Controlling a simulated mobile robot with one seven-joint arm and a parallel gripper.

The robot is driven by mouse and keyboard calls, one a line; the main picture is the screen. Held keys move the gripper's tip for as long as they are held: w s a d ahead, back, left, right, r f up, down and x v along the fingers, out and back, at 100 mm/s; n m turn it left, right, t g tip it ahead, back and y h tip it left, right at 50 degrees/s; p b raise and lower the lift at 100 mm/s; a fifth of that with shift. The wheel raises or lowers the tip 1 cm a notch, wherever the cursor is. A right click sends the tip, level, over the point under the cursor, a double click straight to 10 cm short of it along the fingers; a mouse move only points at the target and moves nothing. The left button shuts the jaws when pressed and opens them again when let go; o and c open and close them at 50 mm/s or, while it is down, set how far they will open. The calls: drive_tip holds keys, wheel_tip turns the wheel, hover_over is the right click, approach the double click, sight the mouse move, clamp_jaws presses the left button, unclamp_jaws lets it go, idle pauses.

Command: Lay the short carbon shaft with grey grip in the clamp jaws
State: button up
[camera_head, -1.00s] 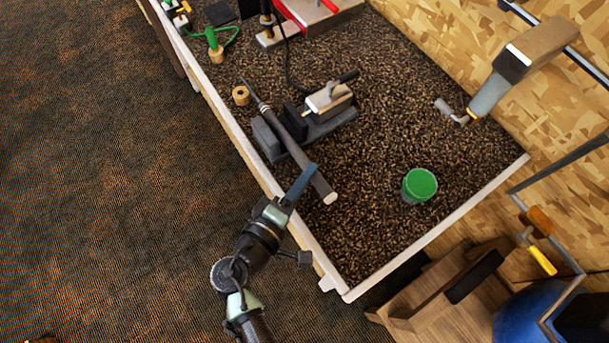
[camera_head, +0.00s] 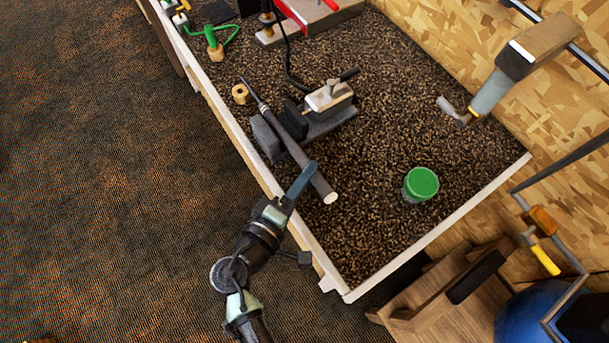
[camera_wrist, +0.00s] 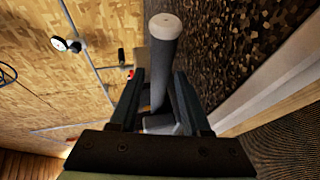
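The short carbon shaft has a thick grey grip (camera_head: 317,180) with a pale end cap, and its thin dark end points to the upper left. In the head view it crosses the clamp (camera_head: 320,125) lengthwise between the dark outer jaw (camera_head: 265,138) and the inner jaw (camera_head: 295,111). I cannot tell whether it rests down in the jaws or is slightly above them. My gripper (camera_head: 303,181) is at the grip near its capped end.
A green-lidded jar (camera_head: 420,185) stands to the right on the speckled bench. A tape roll (camera_head: 240,94) lies near the shaft's thin end. The pale bench edge (camera_head: 318,262) passes close to my arm. A lamp (camera_head: 495,85) overhangs at upper right.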

drive_tip(key=shift+o, duration=1.1)
drive_tip(key=b+v, duration=0.2)
drive_tip(key=v, duration=1.1)
drive_tip(key=shift+d, duration=0.1)
